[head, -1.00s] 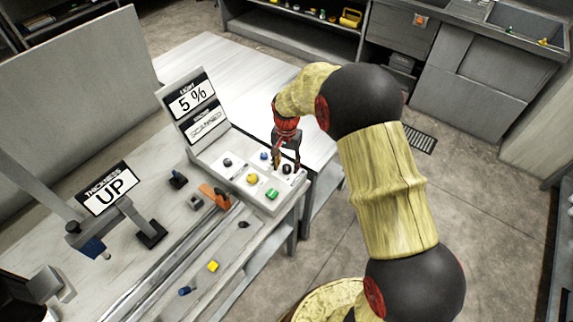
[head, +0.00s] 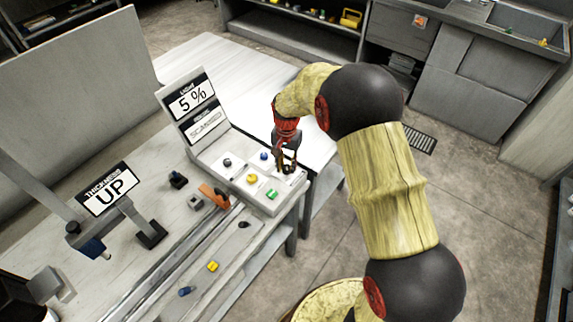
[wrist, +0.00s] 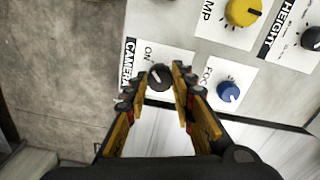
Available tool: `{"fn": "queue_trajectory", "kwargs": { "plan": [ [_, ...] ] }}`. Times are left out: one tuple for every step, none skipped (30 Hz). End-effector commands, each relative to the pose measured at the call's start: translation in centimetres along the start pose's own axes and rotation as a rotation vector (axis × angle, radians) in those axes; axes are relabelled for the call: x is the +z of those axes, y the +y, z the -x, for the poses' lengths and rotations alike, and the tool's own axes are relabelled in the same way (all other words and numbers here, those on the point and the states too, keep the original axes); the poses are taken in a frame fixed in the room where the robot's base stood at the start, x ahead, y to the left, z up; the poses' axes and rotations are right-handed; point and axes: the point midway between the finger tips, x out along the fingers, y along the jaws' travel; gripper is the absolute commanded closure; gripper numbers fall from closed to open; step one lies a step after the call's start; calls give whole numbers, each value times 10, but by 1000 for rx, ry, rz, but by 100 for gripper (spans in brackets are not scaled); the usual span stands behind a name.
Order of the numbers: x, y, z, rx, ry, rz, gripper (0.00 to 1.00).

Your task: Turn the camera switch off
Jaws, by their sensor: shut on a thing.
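The camera switch (wrist: 160,77) is a black round knob with a light pointer mark on a white plate. The plate reads "CAMERA" and "ON" in the wrist view, and the pointer is slanted near the "ON" side. My gripper (wrist: 158,82) has its two fingers around the knob, one on each side, and is shut on it. In the head view my gripper (head: 286,168) is down at the right corner of the control panel (head: 262,200), and the fingers mostly hide the knob.
A blue focus knob (wrist: 228,92) sits close to the right finger in the wrist view. A yellow knob (wrist: 242,11) and a black height knob (wrist: 312,39) are farther off. The panel also carries a green knob (head: 271,194). A display (head: 192,101) reads 5 %.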

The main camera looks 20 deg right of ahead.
Motion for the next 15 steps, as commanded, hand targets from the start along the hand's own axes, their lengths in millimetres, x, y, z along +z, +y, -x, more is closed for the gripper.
{"fn": "queue_trajectory", "kwargs": {
  "plan": [
    [0, 0, 0, 0, 0, 9, 100],
    [0, 0, 0, 0, 0, 17, 100],
    [0, 0, 1, 0, 0, 29, 100],
    [0, 0, 1, 0, 0, 40, 100],
    [0, 0, 1, 0, 0, 53, 100],
    [0, 0, 1, 0, 0, 73, 100],
    [0, 0, 1, 0, 0, 90, 100],
    [0, 0, 1, 0, 0, 109, 100],
    [0, 0, 2, 0, 0, 136, 100],
    [0, 0, 2, 0, 0, 158, 100],
    [0, 0, 2, 0, 0, 183, 100],
    [0, 0, 2, 0, -1, 216, 100],
    [0, 0, 2, 0, -1, 242, 100],
    [0, 0, 2, 0, -1, 269, 100],
    [0, 0, 2, 0, -1, 307, 100]
  ]
}}
